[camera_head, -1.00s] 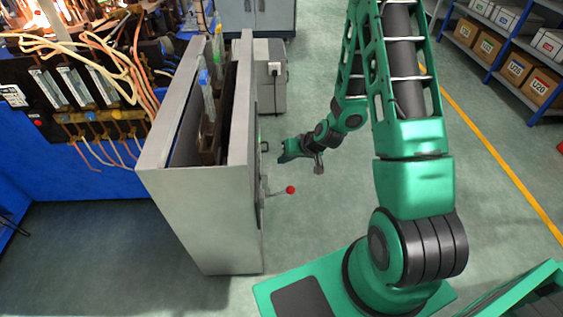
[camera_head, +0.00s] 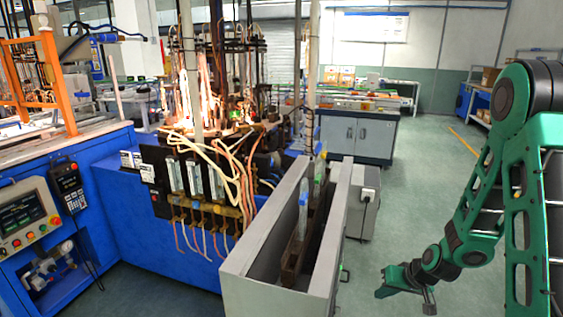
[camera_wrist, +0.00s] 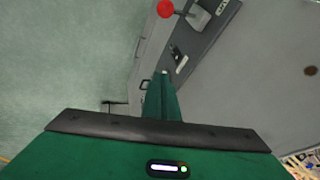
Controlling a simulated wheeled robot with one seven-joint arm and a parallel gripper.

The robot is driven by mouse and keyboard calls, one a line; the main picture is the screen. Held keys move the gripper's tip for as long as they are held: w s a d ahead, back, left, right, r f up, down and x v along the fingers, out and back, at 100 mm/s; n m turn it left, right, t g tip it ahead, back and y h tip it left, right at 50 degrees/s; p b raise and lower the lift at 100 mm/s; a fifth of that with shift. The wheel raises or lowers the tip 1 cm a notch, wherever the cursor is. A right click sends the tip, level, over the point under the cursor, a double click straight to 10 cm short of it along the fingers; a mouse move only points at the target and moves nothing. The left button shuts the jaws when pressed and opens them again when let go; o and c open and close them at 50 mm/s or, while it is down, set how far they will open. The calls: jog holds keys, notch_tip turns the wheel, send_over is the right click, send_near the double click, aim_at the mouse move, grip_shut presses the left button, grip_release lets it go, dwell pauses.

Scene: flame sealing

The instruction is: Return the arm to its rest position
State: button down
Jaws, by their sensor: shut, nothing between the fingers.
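My green arm is on the right of the head view, bent downward. My gripper (camera_head: 386,284) is at its lower end, to the right of the grey open-topped cabinet (camera_head: 249,286) and apart from it. In the wrist view my gripper (camera_wrist: 163,80) shows as a single narrow green shape with its fingers together and nothing between them. Beyond it in that view are the cabinet's grey side and a red knob (camera_wrist: 165,8) on a lever.
A blue machine (camera_head: 170,255) with hoses and glowing flames stands left of the cabinet. A small grey box (camera_head: 366,208) stands behind the cabinet. A grey cupboard (camera_head: 372,137) stands farther back. Green floor (camera_head: 425,170) is clear between the cabinet and my arm.

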jog(key=s+d+r+m+g+h, duration=0.1)
jog(key=s+d+r, duration=0.2)
jog(key=s+r, duration=0.5)
jog(key=s+d+r+m+g, duration=0.2)
jog(key=s+r, duration=0.6)
jog(key=s, duration=0.4)
jog(key=s+d+r+m+g+h, duration=0.1)
jog(key=s+d+r, duration=0.3)
jog(key=s+r, duration=0.4)
jog(key=s+m+g, duration=0.1)
jog(key=s, duration=0.1)
jog(key=shift+s+d+r+h, duration=0.15)
jog(key=shift+s+h, duration=0.15)
